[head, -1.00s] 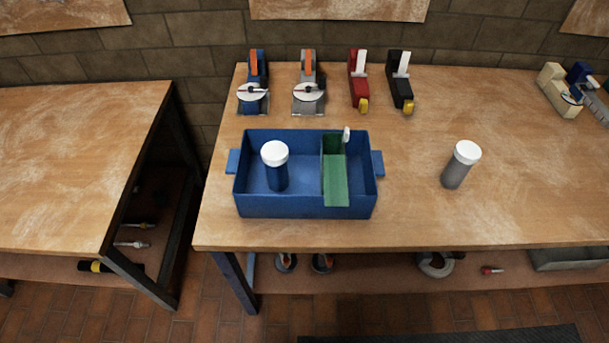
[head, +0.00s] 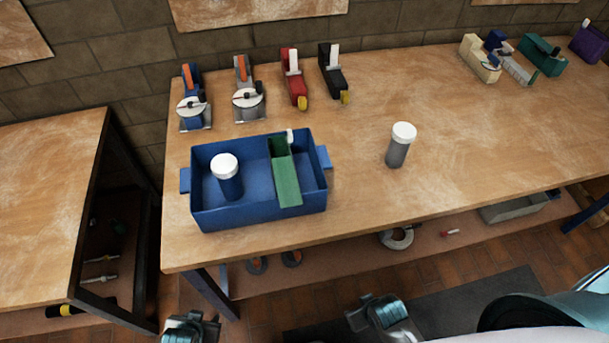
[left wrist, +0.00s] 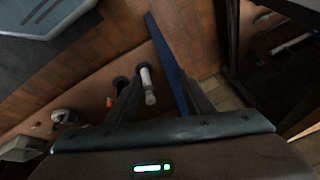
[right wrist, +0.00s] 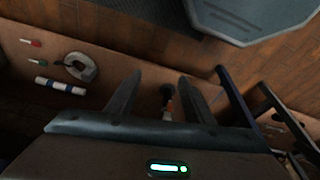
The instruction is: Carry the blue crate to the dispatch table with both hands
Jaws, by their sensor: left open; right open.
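The blue crate (head: 262,215) stands on the wooden worktable (head: 440,185), near its left front part. It has a blue handle at each end, the left handle (head: 185,180) and the right handle (head: 324,157). My left gripper (head: 190,326) is low at the bottom edge, in front of the table and apart from the crate. It is open and empty in the left wrist view (left wrist: 160,82). My right gripper (head: 372,312) is also low in front, open and empty in the right wrist view (right wrist: 160,82).
A second wooden table (head: 45,190) stands at the left, across a gap; no label shows which is the dispatch table. A grey white-capped bottle (head: 400,146) stands right of the crate. A shelf with small items runs below. A dark mat (head: 470,300) lies on the floor.

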